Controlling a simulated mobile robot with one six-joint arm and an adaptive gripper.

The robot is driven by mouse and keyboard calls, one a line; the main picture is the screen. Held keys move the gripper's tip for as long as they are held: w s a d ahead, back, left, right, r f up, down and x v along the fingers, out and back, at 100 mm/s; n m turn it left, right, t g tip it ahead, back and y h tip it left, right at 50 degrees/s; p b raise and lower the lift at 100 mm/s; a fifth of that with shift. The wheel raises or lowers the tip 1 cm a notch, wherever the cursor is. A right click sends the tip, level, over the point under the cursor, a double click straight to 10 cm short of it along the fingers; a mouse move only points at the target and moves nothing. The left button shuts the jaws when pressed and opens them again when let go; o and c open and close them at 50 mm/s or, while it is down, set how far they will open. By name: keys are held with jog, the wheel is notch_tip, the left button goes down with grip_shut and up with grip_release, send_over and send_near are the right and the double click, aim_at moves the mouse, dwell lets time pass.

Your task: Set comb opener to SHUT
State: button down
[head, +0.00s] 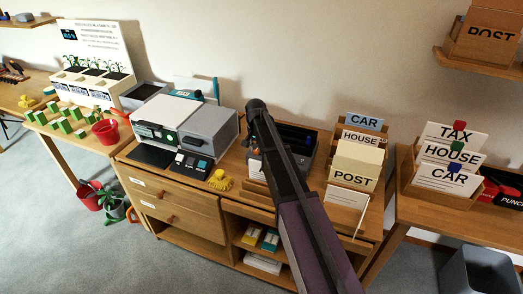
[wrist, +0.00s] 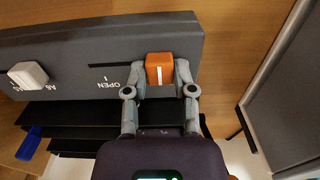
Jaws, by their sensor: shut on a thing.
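The comb opener is an orange block with a white line (wrist: 160,69) on the dark grey face of a binding machine (wrist: 60,50) in the wrist view. A dark slot runs left from it, and OPEN with a small mark is printed below that slot. My gripper (wrist: 161,84) has one finger on each side of the orange block and is shut on it. No SHUT label is readable; the fingers may cover part of the face. In the head view the machine (head: 308,135) is partly hidden behind my arm, and I cannot make out the fingertips.
A white knob (wrist: 28,75) sits on the same face at the left. In the head view a grey and white machine (head: 185,130) stands left of my arm, with a yellow brush (head: 220,180) in front. A POST card box (head: 355,165) stands on the right.

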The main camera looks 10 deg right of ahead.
jog(key=shift+w+a, duration=0.15)
jog(key=shift+a, duration=0.1)
jog(key=shift+c, duration=2.2)
grip_release()
jog(key=shift+d, duration=0.15)
jog(key=shift+s+d, duration=0.5)
jog(key=shift+d, duration=0.15)
jog(key=s+d, duration=0.2)
jog(key=d, duration=0.1)
jog(key=shift+d, duration=0.25)
jog(key=shift+d+r+p, duration=0.1)
jog(key=shift+r+p, duration=0.75)
notch_tip(320, 180, up, 12)
jog(key=p, duration=1.2)
jog(key=s+n, duration=0.5)
jog(key=s, duration=1.8)
jog(key=shift+s+d+f, duration=0.15)
jog(key=shift+s+d, duration=0.05)
jog(key=shift+d, duration=0.05)
